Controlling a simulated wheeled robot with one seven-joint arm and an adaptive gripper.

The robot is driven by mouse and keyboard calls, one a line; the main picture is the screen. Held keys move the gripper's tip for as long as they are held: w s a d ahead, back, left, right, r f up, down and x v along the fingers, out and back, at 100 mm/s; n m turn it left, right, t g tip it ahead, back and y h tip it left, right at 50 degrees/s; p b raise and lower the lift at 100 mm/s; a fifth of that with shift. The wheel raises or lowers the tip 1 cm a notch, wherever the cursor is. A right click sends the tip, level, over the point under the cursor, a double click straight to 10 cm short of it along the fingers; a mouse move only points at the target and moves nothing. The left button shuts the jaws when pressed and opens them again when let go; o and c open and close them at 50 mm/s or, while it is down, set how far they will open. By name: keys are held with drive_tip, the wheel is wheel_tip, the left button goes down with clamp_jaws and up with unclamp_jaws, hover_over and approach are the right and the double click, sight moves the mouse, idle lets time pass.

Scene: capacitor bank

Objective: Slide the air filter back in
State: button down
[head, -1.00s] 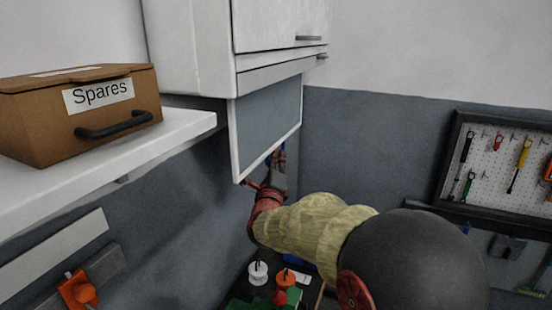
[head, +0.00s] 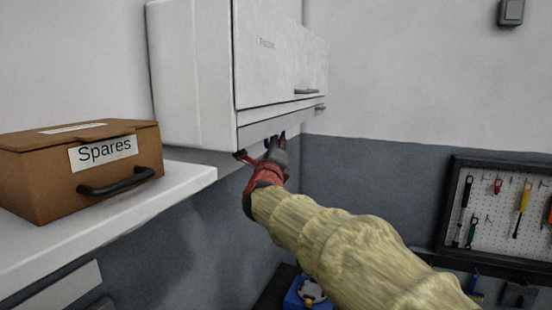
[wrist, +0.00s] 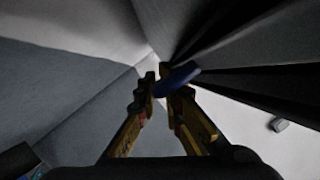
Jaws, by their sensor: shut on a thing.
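My gripper (head: 276,146) is raised at the underside of the white wall cabinet (head: 279,62). In the wrist view its yellow fingers (wrist: 165,88) are shut on a blue tab (wrist: 180,77), which looks like the pull tab of the air filter. A bit of blue also shows at the fingertips in the head view. The filter's framed grey panel does not hang below the cabinet now. Only a narrow pale strip shows under the cabinet's lower edge, and I cannot tell whether it is the filter's rim.
A brown Spares box (head: 82,168) stands on the white shelf (head: 185,182) at the left, close to the cabinet. A pegboard with tools (head: 506,208) hangs on the right wall. A blue item (head: 302,292) lies below my arm.

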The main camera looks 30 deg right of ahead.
drive_tip(key=shift+s+r, duration=0.1)
drive_tip(key=shift+r, duration=0.65)
drive_tip(key=c, duration=2.2)
unclamp_jaws()
drive_tip(key=shift+a, duration=0.1)
drive_tip(key=shift+c, duration=0.2)
drive_tip(key=o, duration=0.3)
drive_tip(key=shift+f, duration=0.2)
drive_tip(key=shift+f, duration=0.1)
